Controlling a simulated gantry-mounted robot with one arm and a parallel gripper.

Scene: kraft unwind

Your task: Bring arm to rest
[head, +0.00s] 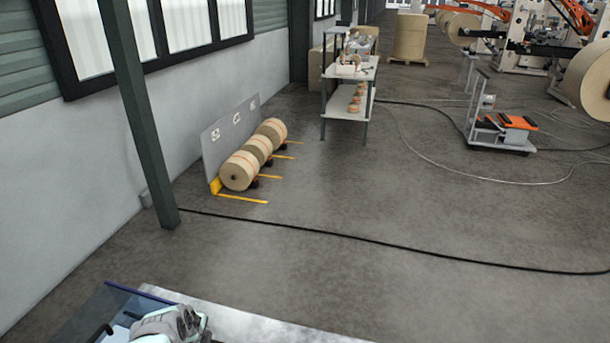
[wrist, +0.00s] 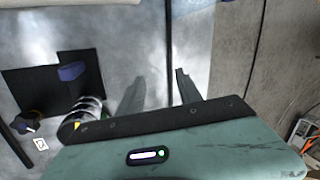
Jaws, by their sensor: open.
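My gripper (wrist: 158,82) shows in the wrist view with its two dark fingers spread apart. Nothing is between the fingers. Below and beyond them is a pale, shiny metal surface (wrist: 142,40). The fingers appear to be above it, but I cannot tell how far. In the head view a pale grey-green shape (head: 172,325) shows at the bottom left edge, cut off by the frame. I cannot tell whether it is part of my arm.
In the wrist view, a dark panel (wrist: 30,90), a blue block (wrist: 71,71) and a banded cylinder (wrist: 82,116) lie left of my gripper. In the head view, a post (head: 140,120), paper rolls (head: 240,171) and a shelf cart (head: 350,72) stand beyond. A cable (head: 340,235) crosses the open floor.

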